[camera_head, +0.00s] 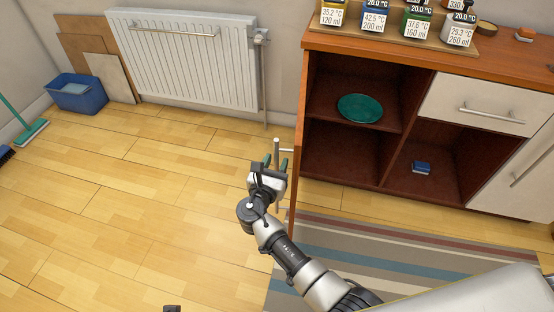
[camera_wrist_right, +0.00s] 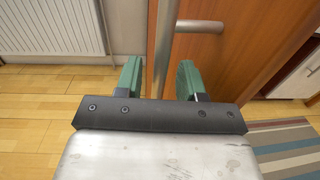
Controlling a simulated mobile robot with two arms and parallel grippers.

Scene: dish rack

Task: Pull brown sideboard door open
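The brown sideboard (camera_head: 450,52) stands at the right in the head view. Its left door (camera_head: 298,130) is swung out and seen almost edge-on, with the left compartments exposed. The door panel (camera_wrist_right: 240,45) also shows in the right wrist view. Its metal bar handle (camera_head: 277,147) is on the door's left-facing side. My right gripper (camera_head: 275,162) is at the handle, its green fingers apart. In the wrist view the handle bar (camera_wrist_right: 162,45) passes between the fingers, with a gap visible on either side. A small dark part at the bottom edge may be my left gripper (camera_head: 172,308).
A green plate (camera_head: 360,108) and a blue item (camera_head: 422,168) lie inside the sideboard. Labelled jars (camera_head: 375,18) stand on top. A striped rug (camera_head: 350,262) lies in front. A radiator (camera_head: 185,60) is behind; wooden floor to the left is clear.

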